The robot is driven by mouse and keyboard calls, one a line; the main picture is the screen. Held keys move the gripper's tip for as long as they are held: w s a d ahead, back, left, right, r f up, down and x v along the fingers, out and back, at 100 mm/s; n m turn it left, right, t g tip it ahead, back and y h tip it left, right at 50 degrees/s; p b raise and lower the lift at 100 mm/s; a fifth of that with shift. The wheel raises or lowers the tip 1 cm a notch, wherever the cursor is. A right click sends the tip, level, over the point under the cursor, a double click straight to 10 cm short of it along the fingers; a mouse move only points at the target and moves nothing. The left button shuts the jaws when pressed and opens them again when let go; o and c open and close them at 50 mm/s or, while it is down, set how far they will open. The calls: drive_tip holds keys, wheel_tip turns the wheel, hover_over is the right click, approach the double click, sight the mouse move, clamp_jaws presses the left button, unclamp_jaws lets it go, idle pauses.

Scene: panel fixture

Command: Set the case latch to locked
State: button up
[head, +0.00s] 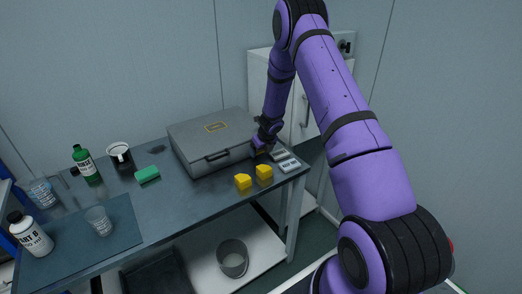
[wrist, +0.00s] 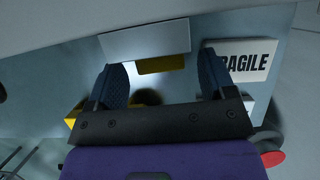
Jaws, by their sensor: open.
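The grey case (head: 200,138) lies shut on the workbench, its handle facing the front edge. My gripper (head: 262,146) is low at the case's right front corner. In the wrist view my gripper (wrist: 163,72) is open, with a dark finger on each side and nothing held between them. A pale grey plate (wrist: 145,38) with a yellow piece (wrist: 162,64) at its lower edge shows between and beyond the fingertips. It may be the case latch, but I cannot tell its setting. In the head view my gripper hides that corner.
Two yellow blocks (head: 243,181) (head: 264,171) sit in front of the case. Label cards (head: 288,165) lie at the right edge; a FRAGILE label (wrist: 240,60) is beside my right finger. A green block (head: 147,174), mug (head: 119,157) and bottles stand left. A cabinet (head: 262,78) is behind.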

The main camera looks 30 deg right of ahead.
drive_tip(key=c, duration=0.9)
drive_tip(key=shift+c, duration=0.2)
drive_tip(key=shift+h, duration=0.3)
drive_tip(key=h, duration=0.2)
drive_tip(key=a+n+h, duration=0.1)
drive_tip(key=h, duration=0.1)
drive_tip(key=shift+a+f+h, duration=0.15)
drive_tip(key=shift+h, duration=0.15)
drive_tip(key=h, duration=0.2)
drive_tip(key=n+h, duration=0.1)
drive_tip(key=shift+a+f+t, duration=0.2)
drive_tip(key=shift+a+t, duration=0.05)
drive_tip(key=shift+t, duration=0.15)
drive_tip(key=shift+f+n+t+h, duration=0.2)
drive_tip(key=shift+n+t+h, duration=0.1)
drive_tip(key=shift+h, duration=1.2)
drive_tip(key=o, duration=0.9)
